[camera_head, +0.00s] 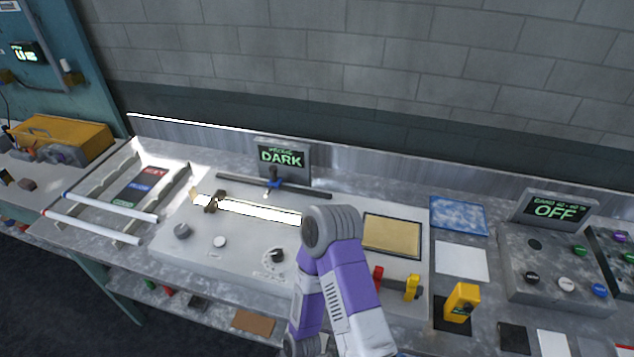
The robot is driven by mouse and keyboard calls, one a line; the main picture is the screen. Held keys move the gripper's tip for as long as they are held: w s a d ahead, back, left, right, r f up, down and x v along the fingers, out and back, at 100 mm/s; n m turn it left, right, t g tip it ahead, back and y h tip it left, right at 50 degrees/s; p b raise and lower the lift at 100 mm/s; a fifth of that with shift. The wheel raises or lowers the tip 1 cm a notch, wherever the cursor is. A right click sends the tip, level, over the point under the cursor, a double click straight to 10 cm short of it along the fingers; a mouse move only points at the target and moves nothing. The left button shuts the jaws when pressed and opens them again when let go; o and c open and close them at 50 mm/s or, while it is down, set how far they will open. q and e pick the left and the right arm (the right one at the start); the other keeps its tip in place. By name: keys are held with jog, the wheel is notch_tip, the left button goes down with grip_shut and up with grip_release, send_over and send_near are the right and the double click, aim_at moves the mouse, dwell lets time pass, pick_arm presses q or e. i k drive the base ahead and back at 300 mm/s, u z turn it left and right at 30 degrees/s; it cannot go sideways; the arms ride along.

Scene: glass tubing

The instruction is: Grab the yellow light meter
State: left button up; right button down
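A yellow device (461,302), which looks like the light meter, stands upright on a dark square patch toward the right of the bench. It has a dark face. A purple and white link of my own arm rises from the bottom edge to the left of it, apart from it in the picture. Neither of my grippers shows in this view.
A panel with knobs and a bright strip (260,211) lies behind and left of my arm. A red and yellow fixture (411,288) is just left of the device. A button box (510,265) is to its right. A white sheet (461,262) lies behind it.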

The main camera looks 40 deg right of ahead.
aim_at(464, 292)
jog(key=z, duration=2.7)
